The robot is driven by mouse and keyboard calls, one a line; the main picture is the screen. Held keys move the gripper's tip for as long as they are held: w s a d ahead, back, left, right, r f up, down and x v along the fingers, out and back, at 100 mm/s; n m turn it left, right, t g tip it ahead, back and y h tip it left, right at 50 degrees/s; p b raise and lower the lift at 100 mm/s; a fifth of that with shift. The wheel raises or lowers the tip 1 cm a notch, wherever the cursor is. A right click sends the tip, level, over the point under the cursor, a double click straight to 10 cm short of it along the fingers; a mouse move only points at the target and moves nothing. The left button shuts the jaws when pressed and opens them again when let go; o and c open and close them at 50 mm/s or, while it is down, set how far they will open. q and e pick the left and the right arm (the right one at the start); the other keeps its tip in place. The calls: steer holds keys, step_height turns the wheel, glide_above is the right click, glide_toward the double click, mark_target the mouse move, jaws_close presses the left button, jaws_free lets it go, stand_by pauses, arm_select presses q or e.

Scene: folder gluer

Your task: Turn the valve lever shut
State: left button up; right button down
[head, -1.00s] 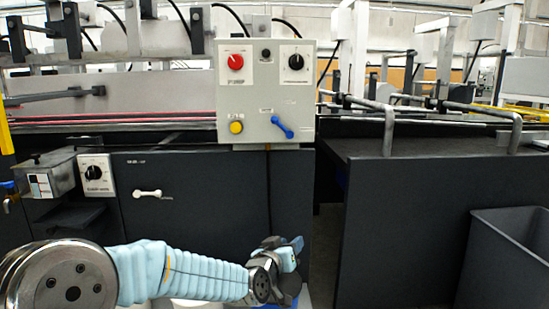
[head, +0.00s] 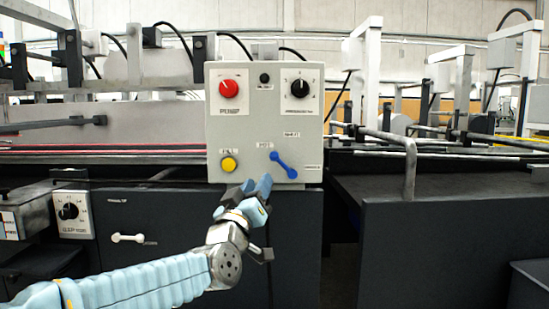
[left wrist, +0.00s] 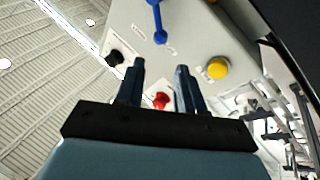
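A blue lever (head: 283,165) with rounded ends is mounted on the lower right of the light grey control box, slanting down to the right. It also shows at the top of the left wrist view (left wrist: 158,22). My left gripper (head: 257,185) is just below the box, left of and lower than the lever, apart from it. In the left wrist view, its two dark fingers (left wrist: 158,85) are spread with nothing between them. My right gripper is out of view.
The control box (head: 305,130) also carries a red knob (head: 229,88), a black knob (head: 300,88) and a yellow button (head: 229,164). A white handle (head: 127,238) is on the dark cabinet at left. A bent metal bar (head: 410,165) stands to the right.

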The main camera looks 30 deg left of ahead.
mark_target(272, 158)
arm_select(q)
steer(key=p+x, duration=0.2)
steer(key=x, duration=1)
steer(key=shift+f+p, duration=0.1)
steer(key=shift+p, duration=0.2)
jaws_close()
